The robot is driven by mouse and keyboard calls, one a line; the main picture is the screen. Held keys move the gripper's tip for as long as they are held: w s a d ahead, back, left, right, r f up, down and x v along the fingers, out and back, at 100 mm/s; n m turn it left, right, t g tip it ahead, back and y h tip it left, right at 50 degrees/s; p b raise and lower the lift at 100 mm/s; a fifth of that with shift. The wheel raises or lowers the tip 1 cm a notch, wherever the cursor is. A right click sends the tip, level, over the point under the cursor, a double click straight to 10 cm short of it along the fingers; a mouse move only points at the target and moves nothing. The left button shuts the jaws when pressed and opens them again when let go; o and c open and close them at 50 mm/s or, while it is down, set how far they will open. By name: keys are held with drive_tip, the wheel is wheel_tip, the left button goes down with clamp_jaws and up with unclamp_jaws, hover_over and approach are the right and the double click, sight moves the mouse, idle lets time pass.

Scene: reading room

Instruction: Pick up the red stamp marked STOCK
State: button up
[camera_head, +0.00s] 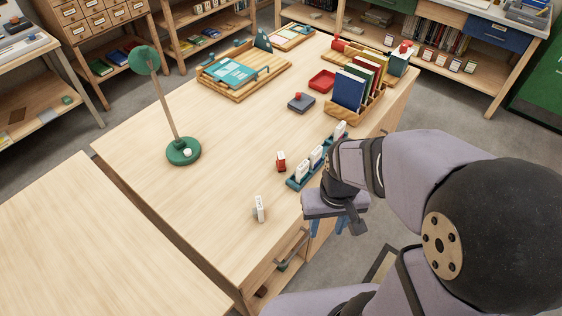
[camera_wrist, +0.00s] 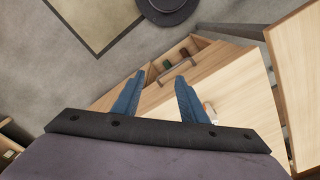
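A small red stamp (camera_head: 281,162) stands alone on the table, left of a teal rack (camera_head: 292,183). I cannot read its marking. Several white stamps (camera_head: 316,155) stand in the rack; my arm is close beside the rack's right end. Another white stamp (camera_head: 260,209) stands apart near the table's front edge. My gripper (camera_head: 328,232) hangs beyond the table's front right edge, right of both loose stamps. In the wrist view my gripper (camera_wrist: 160,76) has its blue fingers apart with nothing between them. A small pale thing (camera_wrist: 209,110) is partly hidden behind the right finger.
A partly open drawer (camera_wrist: 178,58) holds dark objects. A green lamp (camera_head: 183,151) stands left on the table. A grey inked pad or box (camera_head: 301,103), red tray (camera_head: 322,81) and upright books (camera_head: 350,90) stand farther back. The table's middle is clear.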

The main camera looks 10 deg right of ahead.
drive_tip(key=w+a+t, duration=0.2)
drive_tip(key=w, duration=1)
drive_tip(key=n+t, duration=0.1)
drive_tip(key=t, duration=0.1)
hover_over(281, 155)
drive_tip(key=s, duration=0.2)
drive_tip(key=shift+s+p+x, duration=0.2)
drive_tip(key=shift+p+x, duration=0.7)
drive_tip(key=shift+x, duration=1.1)
drive_tip(key=shift+s+p+x, duration=0.25)
drive_tip(key=shift+p+x, duration=0.65)
drive_tip(key=shift+x, duration=1.05)
drive_tip(key=shift+f, duration=0.2)
drive_tip(key=shift+y, duration=0.3)
clamp_jaws()
